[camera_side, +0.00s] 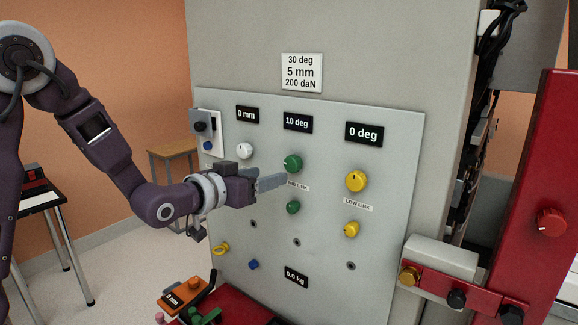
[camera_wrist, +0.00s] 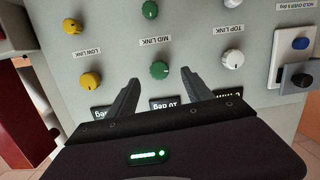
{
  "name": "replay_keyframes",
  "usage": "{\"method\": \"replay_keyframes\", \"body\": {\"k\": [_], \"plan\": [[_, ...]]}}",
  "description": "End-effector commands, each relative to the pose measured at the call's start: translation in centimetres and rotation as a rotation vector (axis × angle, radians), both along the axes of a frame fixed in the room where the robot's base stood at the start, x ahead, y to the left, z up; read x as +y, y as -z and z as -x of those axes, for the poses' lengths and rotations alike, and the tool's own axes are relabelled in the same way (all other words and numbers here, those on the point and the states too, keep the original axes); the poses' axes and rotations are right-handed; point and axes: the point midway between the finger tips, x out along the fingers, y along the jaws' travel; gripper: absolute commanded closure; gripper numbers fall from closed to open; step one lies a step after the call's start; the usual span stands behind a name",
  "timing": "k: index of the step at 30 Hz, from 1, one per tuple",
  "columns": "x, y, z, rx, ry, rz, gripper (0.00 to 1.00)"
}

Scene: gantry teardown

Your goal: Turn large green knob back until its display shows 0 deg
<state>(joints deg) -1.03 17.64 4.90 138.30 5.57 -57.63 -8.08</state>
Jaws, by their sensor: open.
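The large green knob (camera_side: 292,163) sits on the grey panel in the middle column, under a black display (camera_side: 298,122) that reads 10 deg. My gripper (camera_side: 284,181) is in front of the panel, its tips just below and left of this knob in the side view. In the wrist view, which looks upside down, my open gripper (camera_wrist: 160,77) has one finger on each side of the large green knob (camera_wrist: 159,69), with gaps on both sides. The knob appears at or just beyond the tips; I cannot tell its depth between them. The fingers hold nothing.
A smaller green knob (camera_side: 293,207) is below. A white knob (camera_side: 245,151) is at left, under a 0 mm display (camera_side: 247,114). A large yellow knob (camera_side: 356,181) is at right, under a 0 deg display (camera_side: 364,133). A sign (camera_side: 301,72) reads 30 deg, 5 mm, 200 daN.

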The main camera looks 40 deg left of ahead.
Motion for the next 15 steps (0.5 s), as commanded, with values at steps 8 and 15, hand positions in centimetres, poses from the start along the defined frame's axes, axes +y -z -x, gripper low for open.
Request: {"method": "replay_keyframes", "body": {"k": [8, 15], "plan": [[-0.1, 0.6, -2.7, -0.15, 0.02, 0.011, 0.41], [-0.1, 0.5, -7.3, -0.15, 0.019, 0.011, 0.41]]}}
